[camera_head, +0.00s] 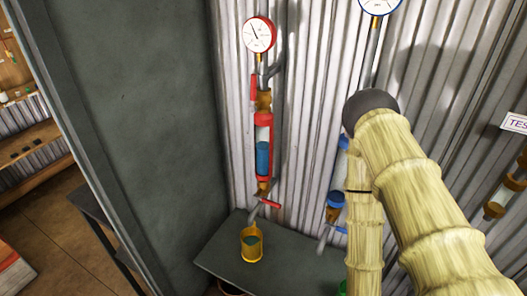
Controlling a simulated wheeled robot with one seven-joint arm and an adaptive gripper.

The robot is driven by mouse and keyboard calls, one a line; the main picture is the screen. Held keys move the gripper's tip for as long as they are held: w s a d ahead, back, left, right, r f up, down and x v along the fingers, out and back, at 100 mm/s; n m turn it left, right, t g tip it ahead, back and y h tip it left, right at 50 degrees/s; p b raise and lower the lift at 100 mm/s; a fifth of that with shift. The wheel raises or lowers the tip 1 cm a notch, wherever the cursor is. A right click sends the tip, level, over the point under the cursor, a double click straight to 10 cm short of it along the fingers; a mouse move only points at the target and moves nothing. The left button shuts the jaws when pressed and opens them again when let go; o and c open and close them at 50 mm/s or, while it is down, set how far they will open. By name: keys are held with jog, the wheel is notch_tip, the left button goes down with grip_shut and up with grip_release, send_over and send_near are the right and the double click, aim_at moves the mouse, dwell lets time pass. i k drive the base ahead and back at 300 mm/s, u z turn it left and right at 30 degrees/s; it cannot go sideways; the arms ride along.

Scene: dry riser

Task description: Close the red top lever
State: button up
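The red top lever (253,87) is on the riser with the red-rimmed gauge (259,35), just below that gauge. It hangs roughly upright along the left side of the pipe. Below it is a clear tube with a red collar (263,119) and blue contents (263,158). A red bottom lever (270,203) sticks out to the right, close to level, above the spout. My gripper is not in view. A bamboo-like arm, which looks like mine, covers the right-centre, and nothing of it touches the red riser.
A yellow cup (251,244) stands on a dark grey bench (222,258) below the red riser. A blue riser (336,200) is partly hidden behind the arm. A dark wall panel (140,110) stands at left. Another riser (497,205) shows at the right edge.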

aim_at(253, 88)
jog(key=z, duration=0.05)
jog(key=k, duration=0.5)
jog(key=u, duration=1.4)
jog(key=k, duration=0.6)
jog(key=z, duration=0.7)
jog(key=i, duration=0.45)
jog(key=u, duration=0.1)
